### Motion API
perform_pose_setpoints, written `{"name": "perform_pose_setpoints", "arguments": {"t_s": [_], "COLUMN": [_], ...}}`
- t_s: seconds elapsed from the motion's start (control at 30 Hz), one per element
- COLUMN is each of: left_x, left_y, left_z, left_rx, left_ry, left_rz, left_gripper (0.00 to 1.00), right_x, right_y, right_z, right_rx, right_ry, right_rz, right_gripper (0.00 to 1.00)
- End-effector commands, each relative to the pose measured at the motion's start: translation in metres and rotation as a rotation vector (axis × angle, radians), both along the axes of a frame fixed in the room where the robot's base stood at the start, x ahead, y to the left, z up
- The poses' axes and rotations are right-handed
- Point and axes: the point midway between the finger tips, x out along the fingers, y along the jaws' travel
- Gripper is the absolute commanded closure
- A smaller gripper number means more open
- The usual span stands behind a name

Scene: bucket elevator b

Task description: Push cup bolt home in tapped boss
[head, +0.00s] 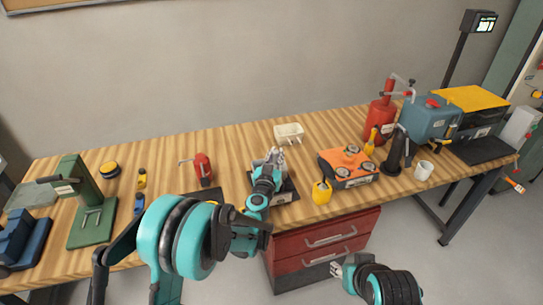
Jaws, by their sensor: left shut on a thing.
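My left gripper (272,160) reaches over the bench to a grey metal piece on a dark base plate (287,193). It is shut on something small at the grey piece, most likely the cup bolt. The bolt and the tapped boss are too small, and too covered by my gripper and arm, to make out. I cannot tell how deep the bolt sits. My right gripper (338,268) hangs low in front of the red drawers, away from the bench top. Its fingers are too small to judge.
A cream bin (289,133) stands behind the plate. A green press (92,205) stands far left. A white mug (424,171) is at right.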

Motion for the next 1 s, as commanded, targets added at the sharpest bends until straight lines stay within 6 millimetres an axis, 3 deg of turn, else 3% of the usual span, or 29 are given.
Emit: {"name": "perform_pose_setpoints", "arguments": {"t_s": [0.37,1.0], "left_x": [0.000,0.000], "left_y": [0.001,0.000], "left_z": [-0.001,-0.056], "left_rx": [0.000,0.000], "left_ry": [0.000,0.000], "left_rz": [-0.001,-0.001], "left_gripper": [1.00,1.00], "right_x": [0.000,0.000], "right_y": [0.000,0.000], "right_z": [-0.005,-0.052], "right_rx": [0.000,0.000], "right_ry": [0.000,0.000], "right_rz": [0.000,0.000], "right_gripper": [0.60,0.60]}}
